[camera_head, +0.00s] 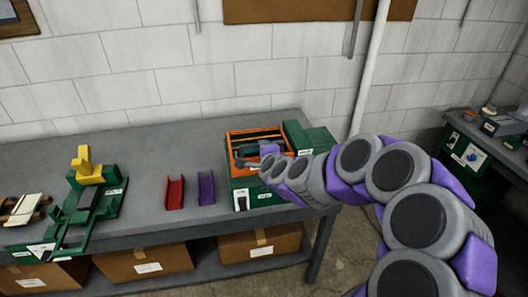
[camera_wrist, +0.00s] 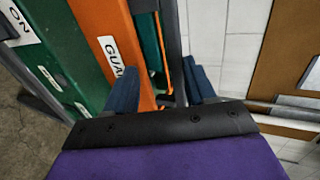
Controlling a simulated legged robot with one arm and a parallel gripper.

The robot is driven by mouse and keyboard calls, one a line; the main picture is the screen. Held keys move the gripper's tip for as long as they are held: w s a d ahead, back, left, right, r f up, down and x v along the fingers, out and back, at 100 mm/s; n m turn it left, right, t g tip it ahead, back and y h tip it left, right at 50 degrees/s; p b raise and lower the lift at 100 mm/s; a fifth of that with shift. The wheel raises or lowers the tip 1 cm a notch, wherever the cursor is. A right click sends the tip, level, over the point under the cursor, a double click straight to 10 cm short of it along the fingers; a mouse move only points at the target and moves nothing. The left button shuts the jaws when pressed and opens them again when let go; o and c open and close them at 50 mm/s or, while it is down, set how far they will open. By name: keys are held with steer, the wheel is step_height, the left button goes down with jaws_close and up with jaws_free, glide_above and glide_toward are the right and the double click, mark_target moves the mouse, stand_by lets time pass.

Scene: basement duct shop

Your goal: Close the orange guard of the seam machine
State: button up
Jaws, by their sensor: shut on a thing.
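The green seam machine (camera_head: 236,182) stands at the right end of the long grey bench; its green body also fills the left of the wrist view (camera_wrist: 62,28). Its orange guard (camera_head: 256,133) is a frame around dark bars at the machine's top. Its exact angle is hard to tell. In the wrist view the guard (camera_wrist: 92,14) is an orange panel with a partly hidden white label. My gripper (camera_head: 264,158) is at the guard. Its two blue fingers (camera_wrist: 158,85) are shut on part of the guard; the gripper body hides the contact.
A red channel (camera_head: 174,192) and a purple channel (camera_head: 206,188) lie left of the machine. A green tool with a yellow block (camera_head: 87,168) stands farther left. A block wall is behind, with a pale pipe (camera_head: 370,70) at right. Cardboard boxes (camera_head: 143,264) sit below.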

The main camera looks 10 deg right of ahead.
steer(key=b+v, duration=0.5)
steer(key=v, duration=1.2)
steer(key=shift+b, duration=0.35)
